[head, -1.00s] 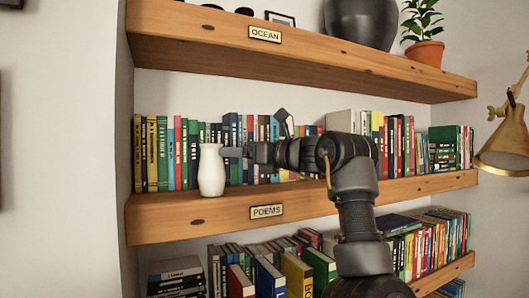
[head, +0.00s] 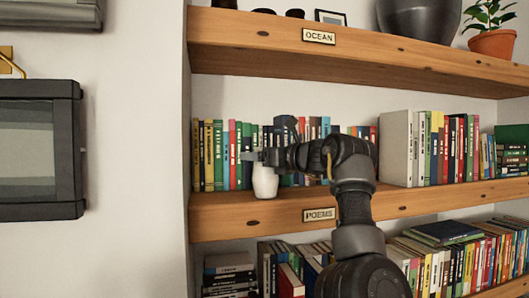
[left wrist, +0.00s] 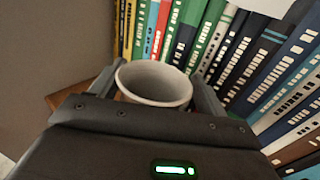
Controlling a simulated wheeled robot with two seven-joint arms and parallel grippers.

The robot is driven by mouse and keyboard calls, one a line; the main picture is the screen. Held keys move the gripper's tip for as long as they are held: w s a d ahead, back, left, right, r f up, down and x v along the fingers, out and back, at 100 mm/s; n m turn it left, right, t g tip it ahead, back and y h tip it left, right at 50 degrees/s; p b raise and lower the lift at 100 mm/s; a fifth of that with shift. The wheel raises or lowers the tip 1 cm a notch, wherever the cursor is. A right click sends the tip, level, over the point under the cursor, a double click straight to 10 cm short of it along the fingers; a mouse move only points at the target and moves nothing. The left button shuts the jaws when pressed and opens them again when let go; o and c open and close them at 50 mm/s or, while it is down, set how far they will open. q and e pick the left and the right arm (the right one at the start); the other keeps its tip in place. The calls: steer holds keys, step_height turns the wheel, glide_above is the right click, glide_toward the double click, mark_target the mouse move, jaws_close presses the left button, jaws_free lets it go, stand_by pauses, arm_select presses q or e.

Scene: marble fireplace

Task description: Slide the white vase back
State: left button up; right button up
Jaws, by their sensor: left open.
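The white vase (head: 265,182) stands upright on the middle shelf (head: 236,217), near its left end and front edge, in front of the row of books. My left gripper (head: 254,157) is at the vase's upper part and hides its neck in the head view. In the left wrist view the vase's round open mouth (left wrist: 153,82) lies between the two fingers of my left gripper (left wrist: 155,88), which are open on either side of it. Whether a finger touches the vase cannot be told. My right gripper is not in view.
Upright books (head: 219,155) line the back of the shelf behind the vase. The shelf above, labelled OCEAN (head: 319,36), carries a dark pot (head: 418,16) and a potted plant (head: 492,42). A dark framed piece (head: 40,150) hangs on the left wall.

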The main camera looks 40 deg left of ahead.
arm_select(q)
steer(key=shift+w+a, duration=0.2)
steer(key=shift+d, duration=0.1)
steer(key=shift+s+d+r, duration=0.25)
steer(key=shift+s+d, duration=0.1)
steer(key=shift+d, duration=0.15)
steer(key=shift+s+d+r, duration=0.25)
steer(key=shift+s+d, duration=0.05)
steer(key=shift+d, duration=0.15)
steer(key=shift+c, duration=0.8)
steer(key=shift+s+d, duration=0.1)
steer(key=shift+s, duration=0.1)
steer(key=c, duration=0.5)
steer(key=shift+w, duration=0.1)
steer(key=c, duration=0.5)
steer(key=shift+w+a+f, duration=0.2)
steer(key=shift+a, duration=0.25)
steer(key=shift+c, duration=0.5)
steer(key=shift+w+a, duration=0.2)
steer(key=shift+a, duration=0.15)
steer(key=shift+w+a+f, duration=0.1)
steer(key=shift+w+a, duration=0.15)
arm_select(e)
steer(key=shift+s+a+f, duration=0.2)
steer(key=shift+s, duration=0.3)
arm_select(q)
steer(key=shift+w+a, duration=0.2)
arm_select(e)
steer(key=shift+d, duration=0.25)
